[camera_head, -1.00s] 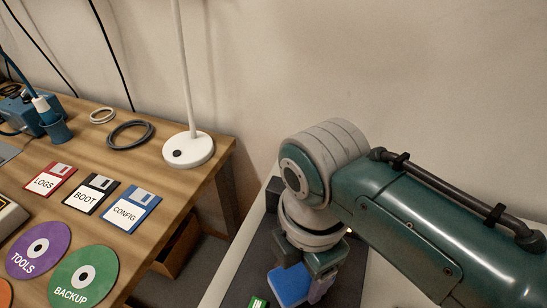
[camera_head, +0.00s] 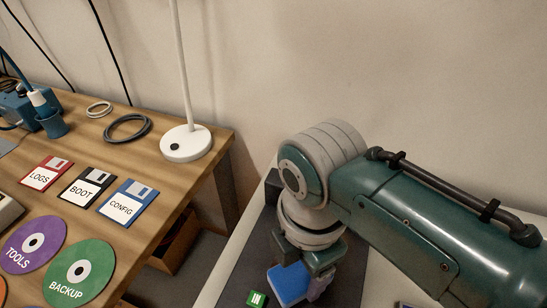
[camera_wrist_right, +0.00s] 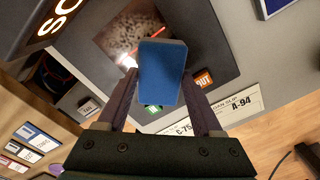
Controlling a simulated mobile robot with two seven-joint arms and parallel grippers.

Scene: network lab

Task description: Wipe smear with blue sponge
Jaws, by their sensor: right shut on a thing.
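The blue sponge (camera_head: 287,285) is at the bottom of the head view, held in my right gripper (camera_head: 305,272) above a dark panel on a pale bench. In the right wrist view the sponge (camera_wrist_right: 161,72) sits between the two fingers of my right gripper (camera_wrist_right: 163,90), which is shut on it. Behind it, the dark panel holds a speckled brownish area (camera_wrist_right: 118,38) with a bright spot and a red line; I cannot tell whether this is the smear. The sponge hides part of that area. My left gripper is not in view.
A green IN label (camera_head: 257,298) and an orange OUT label (camera_wrist_right: 203,79) are near the sponge. The wooden desk (camera_head: 150,160) at left holds a lamp base (camera_head: 186,143), floppy disks (camera_head: 125,203) and round discs (camera_head: 80,273). A gap separates desk and bench.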

